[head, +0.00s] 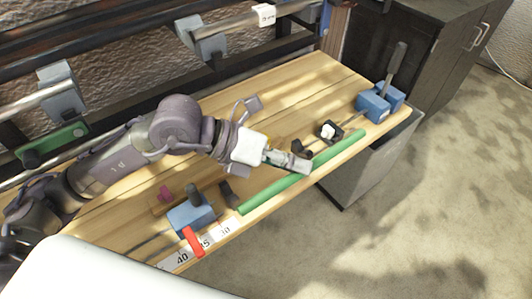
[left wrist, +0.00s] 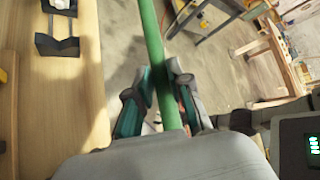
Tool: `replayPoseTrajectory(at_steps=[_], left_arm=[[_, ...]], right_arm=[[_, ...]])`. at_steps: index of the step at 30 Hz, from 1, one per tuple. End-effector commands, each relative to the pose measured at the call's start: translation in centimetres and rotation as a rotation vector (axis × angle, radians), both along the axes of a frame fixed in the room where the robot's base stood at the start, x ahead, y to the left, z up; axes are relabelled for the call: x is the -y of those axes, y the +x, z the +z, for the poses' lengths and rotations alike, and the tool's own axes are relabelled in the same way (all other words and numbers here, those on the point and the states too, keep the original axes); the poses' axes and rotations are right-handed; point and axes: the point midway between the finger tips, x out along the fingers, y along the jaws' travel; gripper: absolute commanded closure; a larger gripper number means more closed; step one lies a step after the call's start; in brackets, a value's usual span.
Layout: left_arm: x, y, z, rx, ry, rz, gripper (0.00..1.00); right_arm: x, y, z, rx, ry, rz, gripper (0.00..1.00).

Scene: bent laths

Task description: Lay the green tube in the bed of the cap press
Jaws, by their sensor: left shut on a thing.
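The long, straight green tube (head: 275,191) shows in the head view along the bench's front edge. My left gripper (head: 301,162) is shut on it near its middle. In the left wrist view the tube (left wrist: 152,40) runs between the two fingers (left wrist: 160,98), with floor behind it and the bench to its left. The cap press seems to be the two blue blocks with levers, one at the near left (head: 188,217) and one at the far right (head: 373,106). Dark notched rests (head: 229,193) stand between them. The tube appears apart from the rests. My right gripper is not in view.
A notched block (head: 328,132) with a white part stands on the bench (head: 285,97). A number strip (head: 205,242) with a red pointer (head: 193,241) lies at the front left. Rails with grey clamps (head: 62,92) run behind. A dark cabinet (head: 425,50) stands beyond the right end.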

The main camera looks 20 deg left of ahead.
Motion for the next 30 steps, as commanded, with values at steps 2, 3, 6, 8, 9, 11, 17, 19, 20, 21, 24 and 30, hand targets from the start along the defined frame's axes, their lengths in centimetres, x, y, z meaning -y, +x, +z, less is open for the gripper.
replayPoseTrajectory(at_steps=[2, 3, 6, 8, 9, 11, 17, 19, 20, 21, 24, 30], left_arm=[[-1.5, 1.1, -1.1, -0.006, 0.004, 0.01, 1.0], [-2.3, 1.6, -1.6, -0.008, 0.004, 0.01, 1.0], [-4.1, 3.0, -3.0, -0.008, 0.002, 0.01, 1.0], [-5.2, 3.8, -3.8, -0.006, 0.002, 0.011, 1.0], [-5.9, 4.4, -4.3, -0.006, 0.001, 0.01, 1.0], [-6.8, 5.0, -4.9, -0.006, 0.001, 0.009, 1.0], [-8.3, 6.2, -6.1, 0.0, -0.002, 0.005, 1.0], [-8.4, 6.3, -6.6, -0.002, -0.002, 0.004, 1.0], [-8.4, 6.2, -6.9, -0.004, -0.003, 0.004, 1.0], [-8.4, 6.2, -7.5, -0.004, -0.003, 0.003, 1.0], [-8.4, 6.2, -9.1, -0.004, -0.002, 0.004, 1.0], [-8.4, 6.2, -10.2, 0.002, -0.001, 0.003, 1.0]], right_arm=[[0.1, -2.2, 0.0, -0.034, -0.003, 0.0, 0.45], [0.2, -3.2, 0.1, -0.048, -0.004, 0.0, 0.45], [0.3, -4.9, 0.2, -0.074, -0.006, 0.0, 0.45], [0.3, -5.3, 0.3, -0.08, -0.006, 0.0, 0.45], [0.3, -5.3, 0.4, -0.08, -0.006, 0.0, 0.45], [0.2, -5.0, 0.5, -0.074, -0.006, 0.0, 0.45], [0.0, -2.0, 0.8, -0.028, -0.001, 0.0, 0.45], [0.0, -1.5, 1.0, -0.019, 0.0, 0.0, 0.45], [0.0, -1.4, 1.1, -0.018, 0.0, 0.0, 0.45], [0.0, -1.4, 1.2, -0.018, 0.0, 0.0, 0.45], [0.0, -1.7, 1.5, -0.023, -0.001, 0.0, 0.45], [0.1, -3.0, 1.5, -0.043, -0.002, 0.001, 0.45]])
